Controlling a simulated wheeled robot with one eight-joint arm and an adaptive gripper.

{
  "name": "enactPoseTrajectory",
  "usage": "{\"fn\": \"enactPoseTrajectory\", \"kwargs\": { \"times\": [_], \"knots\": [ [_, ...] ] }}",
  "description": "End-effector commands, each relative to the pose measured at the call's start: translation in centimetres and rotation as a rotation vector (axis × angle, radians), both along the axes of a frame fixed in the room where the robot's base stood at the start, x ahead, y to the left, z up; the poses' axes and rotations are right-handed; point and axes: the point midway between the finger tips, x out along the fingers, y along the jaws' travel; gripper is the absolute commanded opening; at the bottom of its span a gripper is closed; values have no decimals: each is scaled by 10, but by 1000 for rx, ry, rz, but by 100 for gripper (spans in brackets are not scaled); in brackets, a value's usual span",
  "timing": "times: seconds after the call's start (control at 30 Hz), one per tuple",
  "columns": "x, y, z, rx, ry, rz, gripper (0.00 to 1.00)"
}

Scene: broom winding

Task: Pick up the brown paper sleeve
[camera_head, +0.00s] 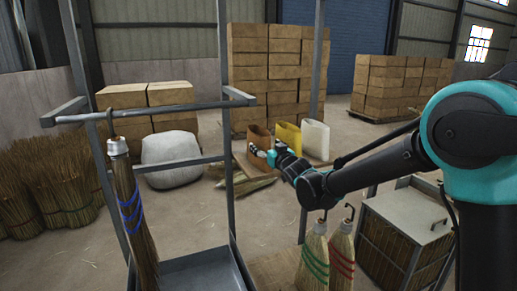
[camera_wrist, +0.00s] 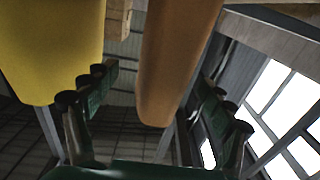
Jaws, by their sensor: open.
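The brown paper sleeve (camera_head: 258,138) stands upright at the left of a row of three, beside a yellow sleeve (camera_head: 288,137) and a white sleeve (camera_head: 316,141). My gripper (camera_head: 264,153) is at the brown sleeve's lower front and hides part of it. In the wrist view the brown sleeve (camera_wrist: 178,60) shows between the open fingers of my gripper (camera_wrist: 157,88), with gaps on both sides. The yellow sleeve (camera_wrist: 52,50) is close by, behind the left finger. How deep the brown sleeve sits between the fingers I cannot tell.
A metal rack frame (camera_head: 233,130) stands in front, with a blue-bound broom (camera_head: 130,195) hanging at its left. Two brooms (camera_head: 328,262) stand near a grey-lidded crate (camera_head: 408,217). A white sack (camera_head: 170,157) and stacked bales (camera_head: 275,75) are behind.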

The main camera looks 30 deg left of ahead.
Motion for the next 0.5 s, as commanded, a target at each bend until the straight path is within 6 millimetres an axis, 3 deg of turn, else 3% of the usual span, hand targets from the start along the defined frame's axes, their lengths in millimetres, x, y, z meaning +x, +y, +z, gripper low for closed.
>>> {"fn": "enactPoseTrajectory", "kwargs": {
  "times": [0.17,0.5],
  "knots": [
    [6,8,-1,-1,-1,0,83],
    [30,42,-5,0,1,3,83]
  ]
}}
